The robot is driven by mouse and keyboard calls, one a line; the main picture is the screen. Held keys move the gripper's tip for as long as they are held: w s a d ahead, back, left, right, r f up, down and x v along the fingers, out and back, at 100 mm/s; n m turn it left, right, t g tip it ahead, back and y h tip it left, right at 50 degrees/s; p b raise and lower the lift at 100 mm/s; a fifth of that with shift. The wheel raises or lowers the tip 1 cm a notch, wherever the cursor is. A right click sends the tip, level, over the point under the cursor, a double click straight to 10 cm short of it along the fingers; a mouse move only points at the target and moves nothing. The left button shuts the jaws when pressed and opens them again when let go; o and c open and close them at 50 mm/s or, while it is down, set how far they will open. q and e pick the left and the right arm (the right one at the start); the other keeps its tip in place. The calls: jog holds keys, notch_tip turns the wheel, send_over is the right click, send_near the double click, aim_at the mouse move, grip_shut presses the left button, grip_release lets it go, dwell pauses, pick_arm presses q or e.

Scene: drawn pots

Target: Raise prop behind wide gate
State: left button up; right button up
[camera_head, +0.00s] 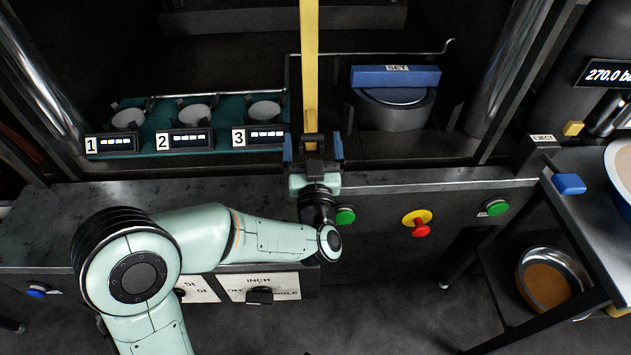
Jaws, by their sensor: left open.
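A yellow prop (309,62) stands upright in the machine's opening, running from the top edge of the picture down to a dark pivot-like foot. My left gripper (313,150) is at that foot, with its two blue fingertips apart, one on each side. It is open, and I cannot tell whether a finger touches the prop. The gripper hides the lowest part of the foot. A thin bent metal rod (385,53) crosses behind the prop; I cannot tell whether it is part of a gate. My right gripper is not in view.
Left of the prop is a teal tray (222,152) with several cups and numbered displays. Right is a dark pot (396,108) under a blue block (395,77). The front panel has green buttons (345,215) and a red knob (420,230). A side table (590,250) stands right.

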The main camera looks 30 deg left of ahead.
pick_arm(q)
jog(key=r+b+v, duration=0.1)
jog(key=r+v, duration=0.2)
jog(key=v, duration=1.1)
jog(key=shift+s+f, duration=0.25)
jog(key=shift+s, duration=0.05)
jog(key=shift+d, duration=0.15)
